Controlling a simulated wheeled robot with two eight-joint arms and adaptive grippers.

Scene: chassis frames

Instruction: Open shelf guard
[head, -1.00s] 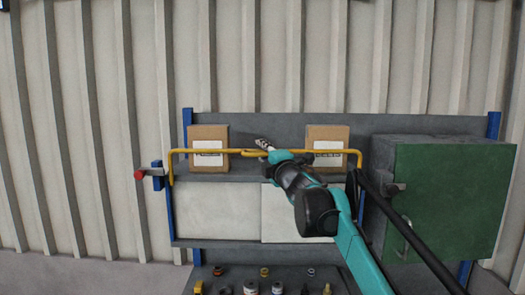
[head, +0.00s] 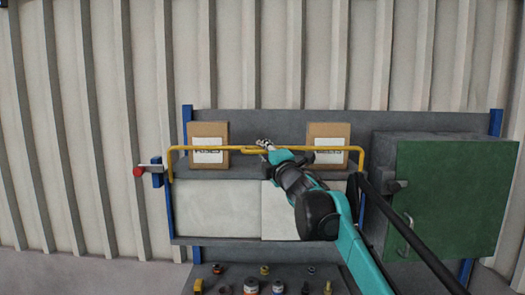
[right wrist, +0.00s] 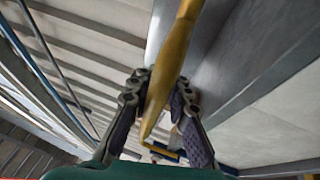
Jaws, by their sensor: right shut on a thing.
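The shelf guard is a yellow bar (head: 222,148) that runs level across the front of the upper shelf, with its ends bent down at both sides. My right gripper (head: 264,146) is at the middle of the bar. In the right wrist view the yellow bar (right wrist: 174,60) passes between the two fingers of the right gripper (right wrist: 162,95), which is shut on it. A red-ended latch (head: 140,172) on a blue bracket sits at the left end of the shelf. My left gripper is out of view.
Two cardboard boxes (head: 208,135) (head: 328,133) stand on the shelf behind the bar. A green-doored cabinet (head: 450,200) is on the right. Several bottles and small parts (head: 251,285) stand on the lower surface. The wall area at left is clear.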

